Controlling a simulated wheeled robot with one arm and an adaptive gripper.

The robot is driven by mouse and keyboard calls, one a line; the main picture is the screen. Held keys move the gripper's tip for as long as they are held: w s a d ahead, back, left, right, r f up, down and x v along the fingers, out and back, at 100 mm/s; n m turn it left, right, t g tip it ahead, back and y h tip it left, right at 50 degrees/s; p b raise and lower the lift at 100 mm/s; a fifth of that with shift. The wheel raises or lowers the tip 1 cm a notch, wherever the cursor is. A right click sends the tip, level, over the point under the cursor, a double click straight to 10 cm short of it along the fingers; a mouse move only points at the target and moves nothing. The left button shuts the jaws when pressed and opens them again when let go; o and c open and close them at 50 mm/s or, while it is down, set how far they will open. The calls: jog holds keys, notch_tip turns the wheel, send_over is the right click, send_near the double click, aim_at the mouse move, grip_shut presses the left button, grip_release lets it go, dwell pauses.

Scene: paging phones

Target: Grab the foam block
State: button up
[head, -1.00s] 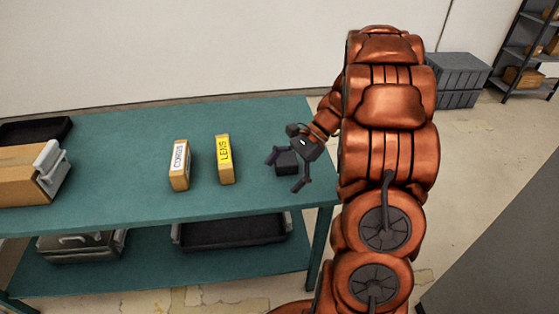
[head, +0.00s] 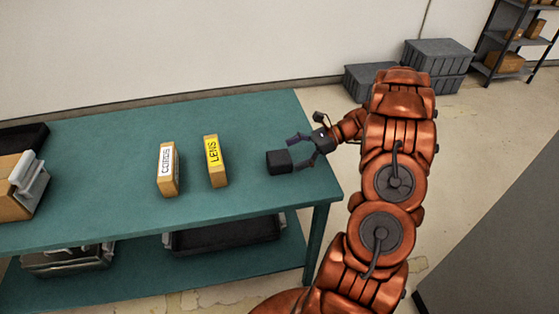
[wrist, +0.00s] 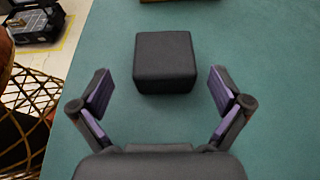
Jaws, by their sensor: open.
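The foam block, a dark grey cube (head: 279,162), sits on the teal table near its right end. In the wrist view the block (wrist: 165,61) is centred just beyond my fingertips. My gripper (head: 297,152) is to the right of the block, low over the table, with its fingers pointing left towards it. In the wrist view my gripper (wrist: 160,92) is open, with its purple-padded fingers spread wider than the block and nothing between them.
On the teal table (head: 110,135), a box marked LENS (head: 216,162) and a box marked CORDS (head: 167,170) stand left of the block. A cardboard box (head: 12,195) is at the far left. Black trays lie on the lower shelf. The table surface around the block is clear.

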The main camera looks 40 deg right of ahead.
aim_at(268, 163)
jog(key=x, duration=0.1)
jog(key=p+x, duration=0.1)
jog(key=x, duration=0.3)
jog(key=shift+w+r+p, duration=0.25)
jog(key=shift+p, duration=0.1)
jog(key=shift+w+a+f, duration=0.15)
jog(key=shift+a+f, duration=0.15)
jog(key=shift+a, duration=0.05)
jog(key=c, duration=0.8)
